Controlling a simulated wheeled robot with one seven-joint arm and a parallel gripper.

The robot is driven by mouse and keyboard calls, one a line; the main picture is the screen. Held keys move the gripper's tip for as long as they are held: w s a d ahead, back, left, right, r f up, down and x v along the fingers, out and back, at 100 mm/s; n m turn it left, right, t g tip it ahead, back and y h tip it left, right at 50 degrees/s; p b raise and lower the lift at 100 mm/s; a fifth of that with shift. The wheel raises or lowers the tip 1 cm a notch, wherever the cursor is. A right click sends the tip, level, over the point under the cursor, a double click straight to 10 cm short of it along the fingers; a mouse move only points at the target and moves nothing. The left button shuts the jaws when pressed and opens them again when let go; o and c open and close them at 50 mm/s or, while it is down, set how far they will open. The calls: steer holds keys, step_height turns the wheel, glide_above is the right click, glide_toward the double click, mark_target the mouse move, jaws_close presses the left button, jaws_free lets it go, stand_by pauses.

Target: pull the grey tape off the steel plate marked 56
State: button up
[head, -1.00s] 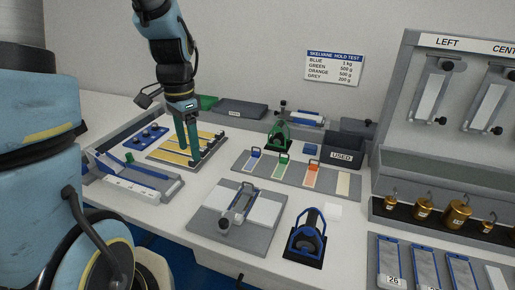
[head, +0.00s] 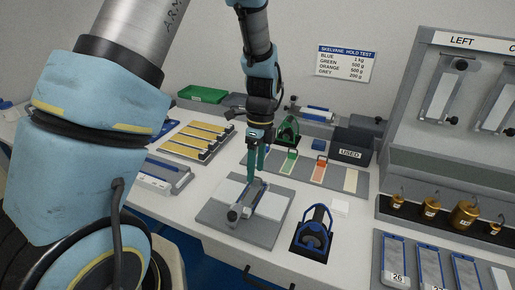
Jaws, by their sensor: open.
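My gripper (head: 257,178), with green fingers, is open over the far end of a narrow steel piece with a blue edge (head: 247,202). That piece lies in a fixture on a grey board (head: 222,222). I cannot tell whether the fingers touch it. No number 56 is readable, and no grey tape can be made out there. Several steel plates with blue edges stand in a rack at the lower right; the nearest (head: 396,255) has a label that looks like 26, and the labels beside it are cut off or unclear.
A blue-framed tape dispenser (head: 314,228) stands right of the board, a green one (head: 288,129) behind. A grey strip (head: 330,174) carries coloured tapes, near the box labelled USED (head: 352,146). Brass weights (head: 431,208) sit on the right shelf. A yellow-slatted tray (head: 196,141) is at left.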

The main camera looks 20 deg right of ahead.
mark_target(251, 190)
steer(key=shift+s+a+f, duration=0.1)
steer(key=shift+a+f, duration=0.05)
steer(key=shift+f, duration=0.6)
steer(key=shift+s+a+f, duration=0.1)
steer(key=shift+f, duration=0.6)
jaws_close()
stand_by(1.1)
